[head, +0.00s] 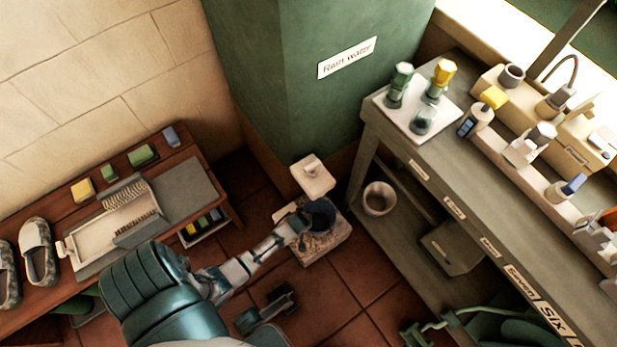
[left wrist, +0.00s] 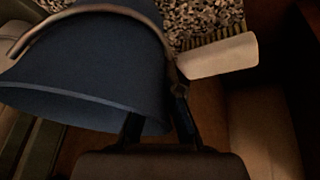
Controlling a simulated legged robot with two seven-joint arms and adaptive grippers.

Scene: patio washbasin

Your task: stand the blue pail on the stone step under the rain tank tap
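The blue pail (head: 322,213) stands on the pale stone step (head: 322,246) beneath the tap (head: 312,177) on the green rain tank (head: 300,85). My left gripper (head: 300,222) is beside the pail. The left wrist view shows the pail (left wrist: 90,65) close up with its curved handle, and speckled stone (left wrist: 205,20) behind it.
A wooden bench (head: 225,208) with shoes, a rack and sponges is at left.

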